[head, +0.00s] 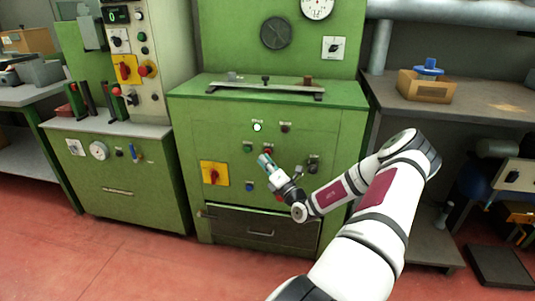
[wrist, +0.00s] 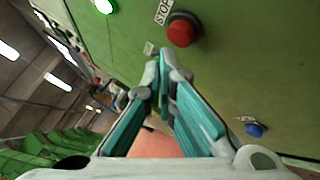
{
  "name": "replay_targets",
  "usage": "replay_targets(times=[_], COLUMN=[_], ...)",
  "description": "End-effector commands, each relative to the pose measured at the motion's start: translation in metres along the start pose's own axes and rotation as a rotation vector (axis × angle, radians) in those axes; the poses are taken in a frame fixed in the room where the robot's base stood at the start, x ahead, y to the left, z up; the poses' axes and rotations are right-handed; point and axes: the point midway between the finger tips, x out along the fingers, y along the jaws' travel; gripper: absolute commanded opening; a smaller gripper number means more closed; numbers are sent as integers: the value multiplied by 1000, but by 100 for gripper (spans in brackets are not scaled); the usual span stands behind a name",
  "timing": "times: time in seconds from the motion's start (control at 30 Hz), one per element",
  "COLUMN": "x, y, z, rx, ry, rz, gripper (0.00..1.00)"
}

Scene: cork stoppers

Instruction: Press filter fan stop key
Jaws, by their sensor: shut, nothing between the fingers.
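A red push button (wrist: 181,32) with a label reading STOP (wrist: 163,12) beside it is on the green panel. In the head view this red button (head: 268,150) is partly hidden just above my gripper. My gripper (head: 264,159) is in front of the panel with its fingers together and empty. In the wrist view the closed fingertips (wrist: 163,62) are close to the red button, a little below it in the picture. They look apart from it, but the exact gap to the panel is hard to tell.
A lit green-white lamp (head: 257,127), a green button (head: 248,148), a dark red button (head: 286,127) and a blue button (head: 250,187) surround the gripper. A red rotary switch on a yellow plate (head: 214,174) is to the left. A drawer (head: 262,231) lies below.

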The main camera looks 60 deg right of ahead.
Motion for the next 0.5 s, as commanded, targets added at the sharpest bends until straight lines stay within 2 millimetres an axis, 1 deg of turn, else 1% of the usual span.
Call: replay_targets(times=[0.3, 0.5], x=[6, 6], y=[-3, -4], z=[5, 5], rx=[-1, 0], ry=[0, 0], rz=[0, 0], gripper=[0, 0])
